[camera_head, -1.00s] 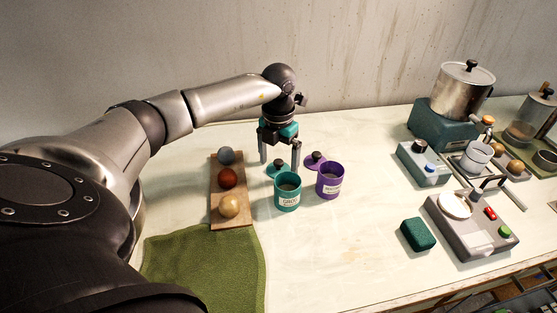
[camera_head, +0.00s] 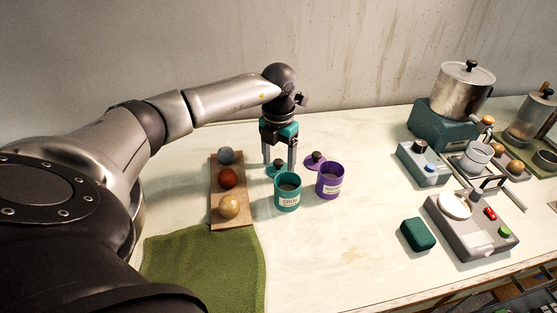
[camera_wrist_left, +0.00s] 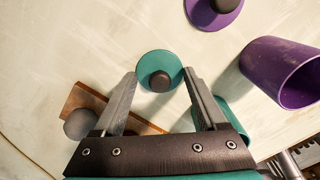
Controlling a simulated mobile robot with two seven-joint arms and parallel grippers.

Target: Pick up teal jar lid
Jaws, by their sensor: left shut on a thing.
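The teal jar lid (camera_head: 274,171), a flat disc with a dark round knob, is at table level behind the open teal jar (camera_head: 288,193). My left gripper (camera_head: 279,165) points down over it. In the left wrist view the lid (camera_wrist_left: 147,60) lies between the fingertips of my left gripper (camera_wrist_left: 159,76), which is shut on it at its sides. I cannot see any gap between lid and table. The teal jar bears a white label and is partly hidden behind a finger in the wrist view. My right gripper is out of view.
A purple jar (camera_head: 330,182) and purple lid (camera_head: 315,161) stand close on the right. A wooden board (camera_head: 232,190) with three balls lies on the left, near a green cloth (camera_head: 215,265). Devices fill the right side; the table's front middle is clear.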

